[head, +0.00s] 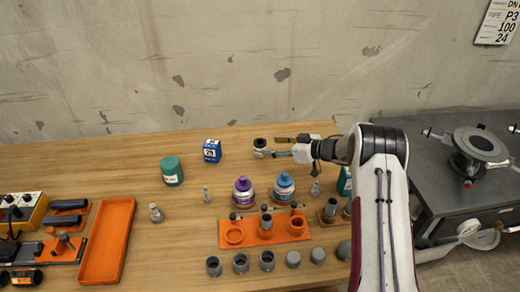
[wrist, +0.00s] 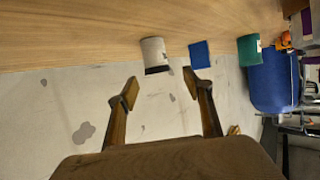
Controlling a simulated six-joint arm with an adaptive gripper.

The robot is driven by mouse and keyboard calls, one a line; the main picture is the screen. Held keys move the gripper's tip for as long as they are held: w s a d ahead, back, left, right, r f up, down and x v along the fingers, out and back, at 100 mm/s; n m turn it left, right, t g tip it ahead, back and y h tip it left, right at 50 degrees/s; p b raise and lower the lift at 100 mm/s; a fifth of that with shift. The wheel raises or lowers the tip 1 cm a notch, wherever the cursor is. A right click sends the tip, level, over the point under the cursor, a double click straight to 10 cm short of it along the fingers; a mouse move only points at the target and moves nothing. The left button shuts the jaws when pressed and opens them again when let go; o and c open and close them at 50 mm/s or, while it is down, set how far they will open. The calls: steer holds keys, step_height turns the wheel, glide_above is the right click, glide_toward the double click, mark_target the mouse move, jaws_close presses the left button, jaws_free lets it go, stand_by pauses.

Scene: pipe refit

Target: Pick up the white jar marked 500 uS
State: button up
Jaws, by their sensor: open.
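The white jar (wrist: 155,54) with a dark lid stands on the wooden table in the wrist view, beyond my fingertips and roughly in line with the gap between them. In the head view the jar (head: 260,147) shows small, just left of my gripper (head: 279,146). Its marking cannot be read. My gripper is open and empty, with both fingers apart in the wrist view (wrist: 160,86). The jar appears apart from the fingers.
A blue box (head: 212,151) and a green jar (head: 172,171) stand left of the white jar. Purple-capped (head: 243,191) and blue-capped (head: 284,186) bottles stand in front, behind an orange holder (head: 266,240). The concrete wall (head: 170,70) rises behind the table.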

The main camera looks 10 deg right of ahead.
mark_target(265, 146)
stand_by(0.3)
steer(key=shift+x, duration=1.3)
steer(key=shift+w, duration=0.1)
steer(key=shift+w+a+f, duration=0.75)
steer(key=shift+w+f, duration=0.1)
steer(key=shift+w, duration=0.05)
steer(key=shift+x, duration=1.15)
steer(key=c, duration=1.3)
